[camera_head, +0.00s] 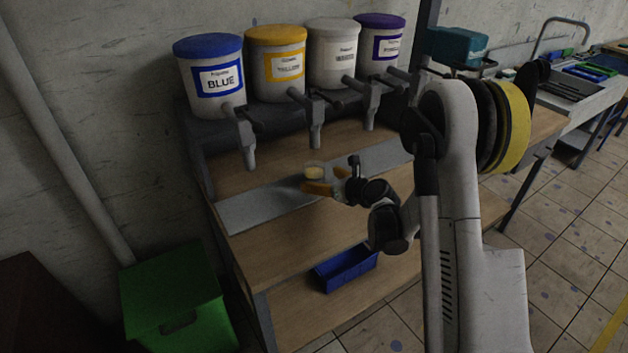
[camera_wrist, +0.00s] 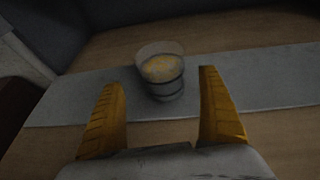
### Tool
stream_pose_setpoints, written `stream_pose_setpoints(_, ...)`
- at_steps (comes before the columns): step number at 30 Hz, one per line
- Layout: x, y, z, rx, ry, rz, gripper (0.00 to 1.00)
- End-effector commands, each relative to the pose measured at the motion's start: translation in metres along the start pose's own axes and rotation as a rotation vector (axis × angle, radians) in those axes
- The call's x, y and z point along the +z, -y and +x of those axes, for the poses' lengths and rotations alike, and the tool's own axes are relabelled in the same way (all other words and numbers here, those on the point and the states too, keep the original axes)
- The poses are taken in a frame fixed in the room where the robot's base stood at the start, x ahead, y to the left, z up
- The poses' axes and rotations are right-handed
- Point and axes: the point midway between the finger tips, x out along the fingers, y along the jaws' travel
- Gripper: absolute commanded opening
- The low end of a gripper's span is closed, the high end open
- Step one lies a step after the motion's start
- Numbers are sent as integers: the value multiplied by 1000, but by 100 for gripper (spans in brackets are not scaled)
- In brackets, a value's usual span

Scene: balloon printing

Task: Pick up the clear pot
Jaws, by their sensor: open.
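The clear pot (camera_head: 315,171) is a small see-through cup with yellowish contents. It stands upright on the grey strip (camera_head: 262,207) of the wooden bench, below the dispensers. My gripper (camera_head: 318,187) is beside it, on its near side, with orange fingers spread apart. In the wrist view the pot (camera_wrist: 161,70) stands ahead of my gripper (camera_wrist: 165,98), centred roughly between the two fingertips and slightly beyond them. Nothing is held. Whether a finger touches the pot cannot be told.
Dispensers with blue (camera_head: 212,80), yellow (camera_head: 278,66), white (camera_head: 334,55) and purple (camera_head: 379,45) lids stand above the bench, their spouts hanging near the pot. A blue bin (camera_head: 346,268) sits on the lower shelf. A green bin (camera_head: 178,300) stands at left.

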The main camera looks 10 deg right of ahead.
Motion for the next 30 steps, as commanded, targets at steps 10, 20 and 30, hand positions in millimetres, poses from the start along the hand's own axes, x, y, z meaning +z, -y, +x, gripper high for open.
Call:
stream_pose_setpoints(10, -8, 5, 46, 0, 1, 0, 88)
stream_pose_setpoints(20, -5, 5, 50, -1, 1, 1, 68)
stream_pose_setpoints(30, -5, 5, 50, -1, 1, 2, 22)
